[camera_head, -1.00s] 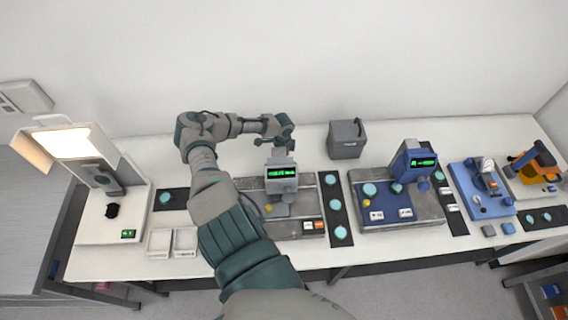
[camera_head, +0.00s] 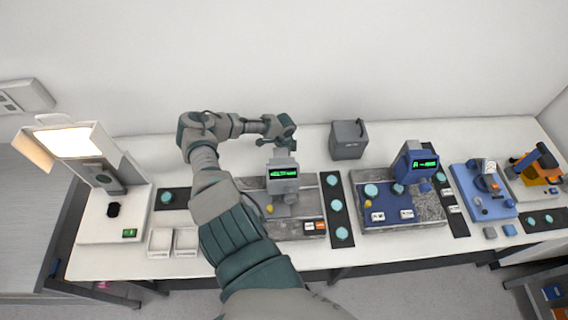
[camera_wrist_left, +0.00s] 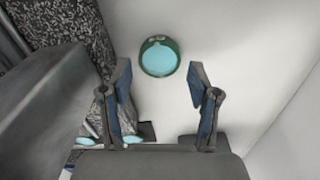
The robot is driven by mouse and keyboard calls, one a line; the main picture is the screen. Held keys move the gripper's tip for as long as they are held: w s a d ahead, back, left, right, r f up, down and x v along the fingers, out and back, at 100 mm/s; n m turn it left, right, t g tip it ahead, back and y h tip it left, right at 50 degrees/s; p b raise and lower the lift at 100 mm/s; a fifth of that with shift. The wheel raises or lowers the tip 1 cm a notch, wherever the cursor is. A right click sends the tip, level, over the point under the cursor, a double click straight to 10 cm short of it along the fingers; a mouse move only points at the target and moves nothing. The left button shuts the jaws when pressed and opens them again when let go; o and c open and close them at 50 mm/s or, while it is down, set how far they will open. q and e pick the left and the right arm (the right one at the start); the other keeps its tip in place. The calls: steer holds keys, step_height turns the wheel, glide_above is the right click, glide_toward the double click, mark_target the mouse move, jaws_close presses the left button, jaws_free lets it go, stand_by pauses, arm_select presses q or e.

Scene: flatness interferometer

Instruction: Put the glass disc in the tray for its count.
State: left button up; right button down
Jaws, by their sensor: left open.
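A round pale-cyan glass disc (camera_wrist_left: 159,60) with a dark green rim lies on the white surface in the left wrist view, beyond the fingertips and roughly between them. My left gripper (camera_wrist_left: 159,85) is open and empty. In the head view my left gripper (camera_head: 284,142) is over the back of the bench, behind the grey instrument (camera_head: 283,178); I cannot make out that disc there. Two small white trays (camera_head: 160,252) (camera_head: 186,252) stand side by side at the front left. My right gripper is not in view.
More cyan discs lie on dark strips, such as this disc (camera_head: 341,207) and one at the left (camera_head: 166,197). A lit lamp instrument (camera_head: 97,168) stands left, a blue-headed instrument (camera_head: 414,162) right of centre, a grey box (camera_head: 348,141) at the back. Clear white bench lies around the box.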

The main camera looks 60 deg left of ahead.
arm_select(q)
steer(key=shift+o, duration=0.2)
step_height(320, 180, up, 8)
steer(key=shift+r, duration=0.15)
steer(key=o, duration=0.3)
steer(key=r+m+b, duration=0.2)
steer(key=r+b, duration=0.1)
steer(key=r+m+b, duration=0.1)
steer(key=r+b, duration=0.1)
steer(key=shift+w+d, duration=0.2)
steer(key=shift+d, duration=0.05)
steer(key=shift+o, duration=0.2)
step_height(320, 180, down, 11)
steer(key=b, duration=0.2)
steer(key=shift+w+r+b, duration=0.1)
steer(key=shift+b, duration=0.25)
steer(key=shift+f, duration=0.45)
steer(key=f+b, duration=0.1)
steer(key=f, duration=0.1)
steer(key=f+b, duration=0.1)
steer(key=f, duration=0.1)
steer(key=shift+s+a+f, duration=0.2)
steer(key=shift+f, duration=0.05)
steer(key=shift+a+f, duration=0.1)
